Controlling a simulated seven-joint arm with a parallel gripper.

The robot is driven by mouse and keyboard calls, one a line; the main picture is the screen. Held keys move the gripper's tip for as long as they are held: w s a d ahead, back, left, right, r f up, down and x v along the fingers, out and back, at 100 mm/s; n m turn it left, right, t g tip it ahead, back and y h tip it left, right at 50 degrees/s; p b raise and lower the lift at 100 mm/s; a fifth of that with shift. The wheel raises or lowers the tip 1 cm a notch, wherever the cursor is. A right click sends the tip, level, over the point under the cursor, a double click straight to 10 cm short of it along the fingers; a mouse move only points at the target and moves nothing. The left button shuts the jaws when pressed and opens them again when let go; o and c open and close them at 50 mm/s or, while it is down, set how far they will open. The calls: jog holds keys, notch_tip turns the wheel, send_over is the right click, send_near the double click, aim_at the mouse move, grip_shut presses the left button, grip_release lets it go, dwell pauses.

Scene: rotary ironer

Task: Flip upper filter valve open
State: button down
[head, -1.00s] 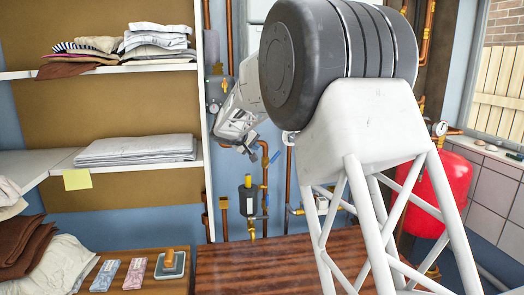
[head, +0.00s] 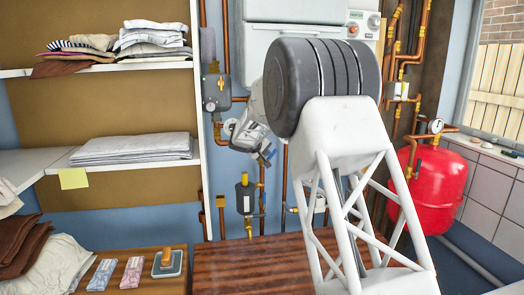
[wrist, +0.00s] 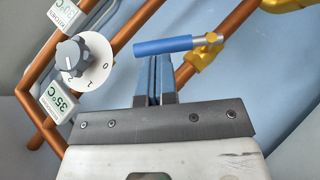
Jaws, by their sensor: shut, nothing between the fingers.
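The blue lever (wrist: 163,45) of a valve lies nearly level in the wrist view, at an angle to its copper pipe. It joins a brass valve body (wrist: 203,56) at its right end. My gripper (wrist: 156,62) is shut and empty, its blue fingertips just below the lever's middle; whether they touch it I cannot tell. In the head view my gripper (head: 267,154) is in front of the pipes, above the dark filter (head: 245,199) with its yellow cap. The lever is hard to make out there beside the gripper.
A grey dial (wrist: 71,51) and a 35°C label (wrist: 61,101) sit left of the fingers, among copper pipes (wrist: 128,30). A red tank (head: 430,190) stands at the right. A white shelf unit (head: 197,120) is close on the left. A wooden worktop (head: 235,265) lies below.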

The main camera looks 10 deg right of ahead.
jog(key=shift+x, duration=0.85)
